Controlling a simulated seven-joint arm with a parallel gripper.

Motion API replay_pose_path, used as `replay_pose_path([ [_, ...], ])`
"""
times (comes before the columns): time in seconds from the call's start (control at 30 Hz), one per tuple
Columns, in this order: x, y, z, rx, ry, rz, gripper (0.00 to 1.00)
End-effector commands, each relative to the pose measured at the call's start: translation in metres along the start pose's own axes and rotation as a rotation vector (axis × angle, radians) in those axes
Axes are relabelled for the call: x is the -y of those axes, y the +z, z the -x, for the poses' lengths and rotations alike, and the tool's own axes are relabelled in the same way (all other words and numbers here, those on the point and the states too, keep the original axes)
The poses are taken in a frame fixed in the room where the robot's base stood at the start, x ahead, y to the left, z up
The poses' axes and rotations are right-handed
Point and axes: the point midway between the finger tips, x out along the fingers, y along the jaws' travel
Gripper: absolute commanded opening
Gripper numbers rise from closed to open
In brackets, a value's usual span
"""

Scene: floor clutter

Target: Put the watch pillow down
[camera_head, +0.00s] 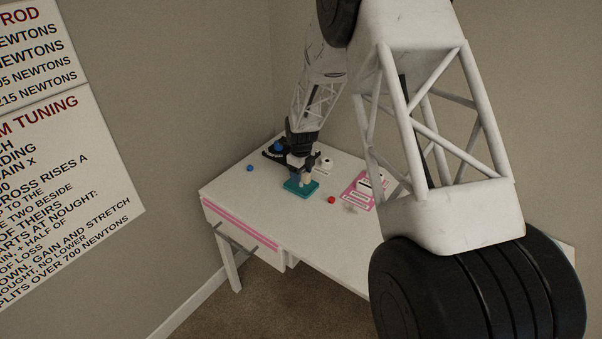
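A small beige block, which I take to be the watch pillow (306,178), shows at the teal box or tray (296,188) on the white desk. Whether it rests on the teal thing or hangs just above it is too small to tell. My gripper (307,166) points down from the arm, directly over the beige block, with its dark fingers at or very near the block's top. Whether the fingers are closed on it is not clear at this size.
The white desk (239,190) stands in a corner. A blue ball (250,168) lies left, a red piece (331,200) right, a white round item (326,161) behind. A pink-and-white item (362,190) lies further right. The desk's front left is clear.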

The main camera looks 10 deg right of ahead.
Motion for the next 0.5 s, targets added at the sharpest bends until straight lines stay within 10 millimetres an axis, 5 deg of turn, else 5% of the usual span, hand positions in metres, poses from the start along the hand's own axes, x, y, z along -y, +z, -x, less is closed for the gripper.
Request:
replay_pose_path([
  [0.5, 0.0, 0.0, 0.018, 0.0, 0.0, 0.0, 0.59],
])
